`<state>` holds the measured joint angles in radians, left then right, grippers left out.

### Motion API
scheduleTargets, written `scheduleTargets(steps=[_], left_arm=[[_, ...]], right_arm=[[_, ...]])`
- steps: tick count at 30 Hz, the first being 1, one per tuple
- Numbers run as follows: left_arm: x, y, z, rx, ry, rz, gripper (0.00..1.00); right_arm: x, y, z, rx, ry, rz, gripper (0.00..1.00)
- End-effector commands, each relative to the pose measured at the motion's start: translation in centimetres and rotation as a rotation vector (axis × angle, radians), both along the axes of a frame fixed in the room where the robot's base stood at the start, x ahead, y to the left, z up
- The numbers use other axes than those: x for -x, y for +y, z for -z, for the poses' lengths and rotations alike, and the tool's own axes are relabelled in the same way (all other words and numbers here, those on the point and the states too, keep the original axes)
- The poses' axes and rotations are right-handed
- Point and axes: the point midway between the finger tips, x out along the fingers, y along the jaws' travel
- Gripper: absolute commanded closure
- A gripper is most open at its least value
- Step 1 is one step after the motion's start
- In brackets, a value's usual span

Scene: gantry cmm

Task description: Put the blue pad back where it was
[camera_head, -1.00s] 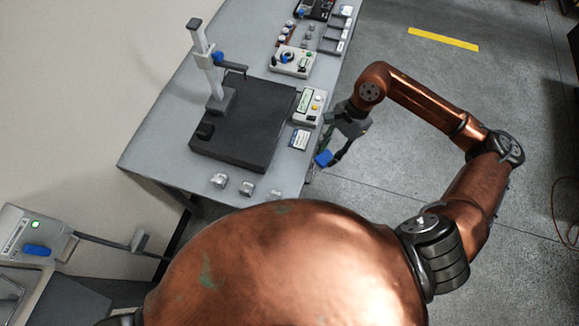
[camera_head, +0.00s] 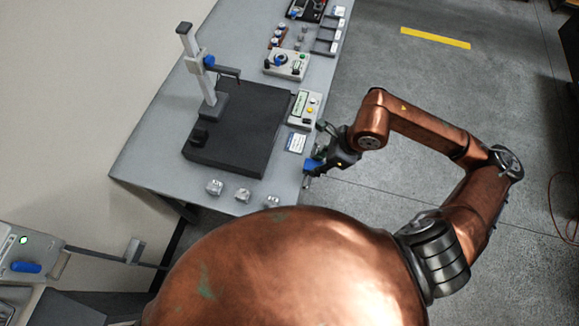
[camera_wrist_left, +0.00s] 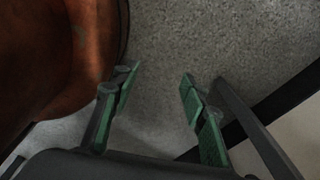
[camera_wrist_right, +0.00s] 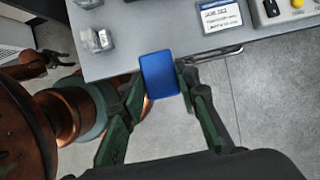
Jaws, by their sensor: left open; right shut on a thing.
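The blue pad (camera_wrist_right: 159,76) is held between the fingertips of my right gripper (camera_wrist_right: 161,88) in the right wrist view. In the head view the pad (camera_head: 312,165) and the right gripper (camera_head: 318,168) are at the right edge of the grey table, near a small label card. The pad's face shows flat and rectangular. My left gripper (camera_wrist_left: 158,82) is open and empty in the left wrist view, over the grey floor. It is not seen in the head view.
The grey table (camera_head: 150,150) bears a black plate (camera_head: 235,150) with a height stand (camera_head: 200,70), a control box (camera_head: 304,108), the label card (camera_head: 296,142) and small metal blocks (camera_head: 243,195). A machine (camera_head: 22,255) with a blue part stands at lower left. Open floor lies right.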

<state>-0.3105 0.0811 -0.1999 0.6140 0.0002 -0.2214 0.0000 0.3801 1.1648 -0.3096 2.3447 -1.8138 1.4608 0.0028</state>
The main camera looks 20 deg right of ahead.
Motion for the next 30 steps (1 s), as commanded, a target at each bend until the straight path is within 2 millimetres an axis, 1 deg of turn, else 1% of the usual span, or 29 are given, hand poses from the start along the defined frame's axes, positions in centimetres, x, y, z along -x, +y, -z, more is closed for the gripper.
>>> scheduleTargets(steps=[1, 5, 9, 12, 15, 20, 22, 27, 30], left_arm=[[-0.1, 0.0, -0.2, 0.0, -0.002, 0.0, 0.6], [-0.8, -0.1, -0.5, 0.001, -0.009, 0.001, 0.6], [-1.7, -0.2, -0.5, 0.002, -0.021, 0.004, 0.6], [-2.1, -0.2, -0.5, 0.002, -0.027, 0.004, 0.6], [-2.2, -0.3, -0.5, 0.003, -0.028, 0.004, 0.6], [-2.0, -0.3, -0.5, 0.003, -0.026, 0.004, 0.6], [-1.9, -0.3, -0.5, 0.004, -0.024, 0.004, 0.6], [-1.5, -0.3, -0.6, 0.003, -0.019, 0.003, 0.6], [-1.5, -0.3, -0.6, 0.003, -0.019, 0.003, 0.6]], right_arm=[[-0.9, 1.0, 0.3, -0.008, -0.001, -0.002, 0.97], [-2.8, 3.2, 1.6, -0.006, 0.0, -0.004, 0.97], [-4.2, 4.6, 4.4, -0.003, 0.004, -0.001, 0.97], [-5.0, 5.4, 5.8, -0.002, 0.003, -0.001, 0.97], [-5.5, 5.8, 6.5, -0.001, 0.002, -0.001, 0.97], [-5.9, 6.2, 7.2, -0.001, 0.001, 0.0, 0.97], [-6.2, 6.6, 7.9, -0.001, 0.002, -0.002, 0.97], [-6.1, 6.5, 10.4, 0.0, 0.004, 0.001, 0.97], [-6.2, 6.5, 10.9, 0.0, 0.0, -0.001, 0.97]])
